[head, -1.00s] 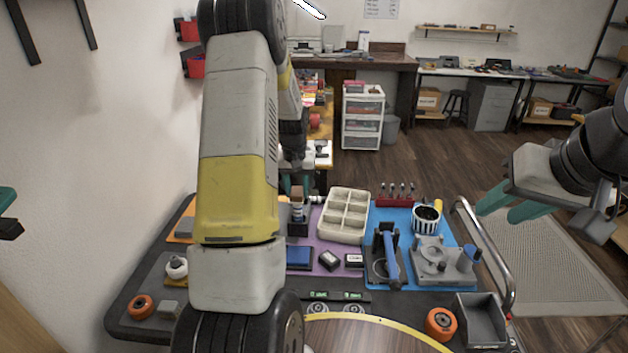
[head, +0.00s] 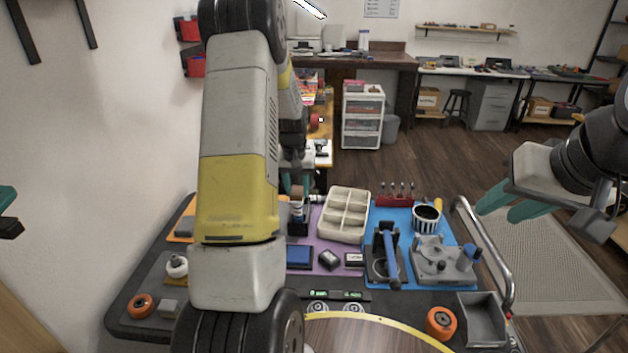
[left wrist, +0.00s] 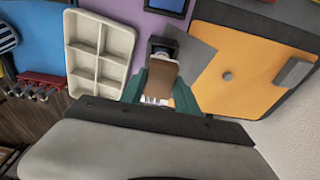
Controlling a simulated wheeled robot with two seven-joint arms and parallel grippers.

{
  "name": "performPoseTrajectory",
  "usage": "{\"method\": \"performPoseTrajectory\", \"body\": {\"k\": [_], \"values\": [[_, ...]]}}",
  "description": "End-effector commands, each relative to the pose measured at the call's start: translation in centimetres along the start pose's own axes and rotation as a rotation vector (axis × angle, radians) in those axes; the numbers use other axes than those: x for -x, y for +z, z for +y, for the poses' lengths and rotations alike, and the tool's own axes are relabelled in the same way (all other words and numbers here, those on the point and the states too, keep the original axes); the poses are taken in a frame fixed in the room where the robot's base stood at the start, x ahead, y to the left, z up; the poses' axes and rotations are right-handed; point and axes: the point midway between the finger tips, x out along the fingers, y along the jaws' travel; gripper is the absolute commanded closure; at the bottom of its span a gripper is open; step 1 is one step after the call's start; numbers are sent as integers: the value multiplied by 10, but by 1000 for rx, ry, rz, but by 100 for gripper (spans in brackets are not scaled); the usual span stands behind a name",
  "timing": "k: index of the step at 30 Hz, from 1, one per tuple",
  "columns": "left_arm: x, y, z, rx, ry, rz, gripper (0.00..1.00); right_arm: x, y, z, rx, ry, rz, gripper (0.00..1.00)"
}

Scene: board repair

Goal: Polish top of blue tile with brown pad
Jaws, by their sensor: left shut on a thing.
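The blue tile (head: 299,257) lies flat on the purple mat; its edge also shows at the top of the left wrist view (left wrist: 168,4). The brown pad (left wrist: 163,74) is between the teal fingertips of my left gripper (left wrist: 160,88), which is shut on it. In the head view my left gripper (head: 296,186) is behind the tile, above a small black holder (head: 299,228) with a white and blue item; I cannot tell whether the pad touches it. My right gripper (head: 508,204) is open and empty, raised at the right.
A cream compartment tray (head: 344,214) stands right of the holder. A blue-handled tool (head: 388,255) and a striped cup (head: 426,217) are on the blue mat. My left arm hides much of the cart's left side.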

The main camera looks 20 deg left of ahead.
Motion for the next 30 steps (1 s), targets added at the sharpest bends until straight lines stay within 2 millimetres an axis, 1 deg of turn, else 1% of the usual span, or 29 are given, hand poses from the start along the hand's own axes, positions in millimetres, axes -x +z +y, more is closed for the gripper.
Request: {"method": "performPoseTrajectory", "body": {"k": [4, 24, 30], "values": [[5, 0, 0, 0, 0, -4, 95, 0, 0, 0, 0, 0, 0, 64], [59, -9, 0, 1, 0, 0, 95, 0, 0, 0, 0, 0, 0, 64], [68, -10, 0, 0, 0, -1, 95, 0, 0, 0, 0, 0, 0, 64]]}}
